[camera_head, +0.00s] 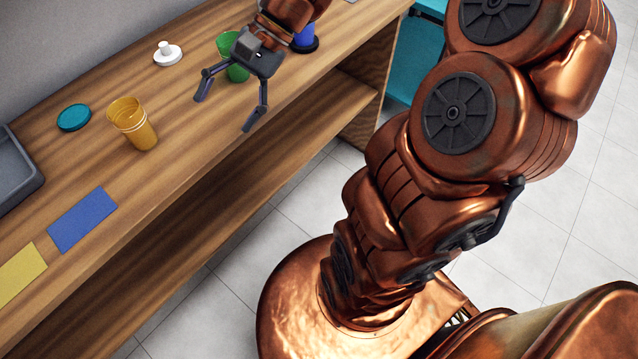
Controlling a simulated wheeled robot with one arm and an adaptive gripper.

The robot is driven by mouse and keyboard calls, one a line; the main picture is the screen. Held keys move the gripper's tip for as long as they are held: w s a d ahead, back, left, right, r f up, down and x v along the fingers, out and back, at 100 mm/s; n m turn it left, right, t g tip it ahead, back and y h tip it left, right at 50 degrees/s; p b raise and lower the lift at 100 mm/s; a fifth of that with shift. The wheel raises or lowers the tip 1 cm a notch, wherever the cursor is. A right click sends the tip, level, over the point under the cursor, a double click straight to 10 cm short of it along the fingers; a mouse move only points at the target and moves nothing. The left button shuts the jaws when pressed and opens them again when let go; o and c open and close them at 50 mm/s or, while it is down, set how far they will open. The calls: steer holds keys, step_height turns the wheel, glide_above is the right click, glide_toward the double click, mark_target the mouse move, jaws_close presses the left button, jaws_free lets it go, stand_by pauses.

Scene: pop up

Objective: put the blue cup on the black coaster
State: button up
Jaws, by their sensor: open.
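The blue cup (306,34) is at the far end of the wooden counter, partly hidden behind my wrist. It appears to stand upright on the black coaster (307,48), whose rim shows around the cup's base. My gripper (226,112) is open and empty, its two fingers spread and pointing down toward the front edge of the counter. It is to the left of the blue cup and nearer the camera, apart from it. A green cup (227,42) is partly hidden behind the gripper's body.
On the wooden counter (190,110) are an orange cup (134,124), a teal disc (74,117) and a white object on a white disc (168,54). A blue mat (82,220), a yellow mat (22,273) and a grey tray (38,180) are at left.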

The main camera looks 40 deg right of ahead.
steer(key=s+d+f+n+h, duration=0.1)
steer(key=s+f+n+h, duration=0.1)
steer(key=s, duration=0.4)
steer(key=s+d+f+n+h, duration=0.2)
steer(key=s+f+n+h, duration=0.1)
steer(key=s, duration=0.3)
steer(key=s+d+f+n+g+h, duration=0.1)
steer(key=s+f+n+h, duration=0.1)
steer(key=s+n+h, duration=0.2)
steer(key=s, duration=0.2)
steer(key=shift+s+d+f+n+h, duration=0.2)
steer(key=shift+s+d+n+h, duration=0.05)
steer(key=shift+s+n+h, duration=0.05)
step_height(320, 180, up, 9)
steer(key=p, duration=0.8)
steer(key=shift+f+p, duration=0.15)
steer(key=shift+p, duration=0.2)
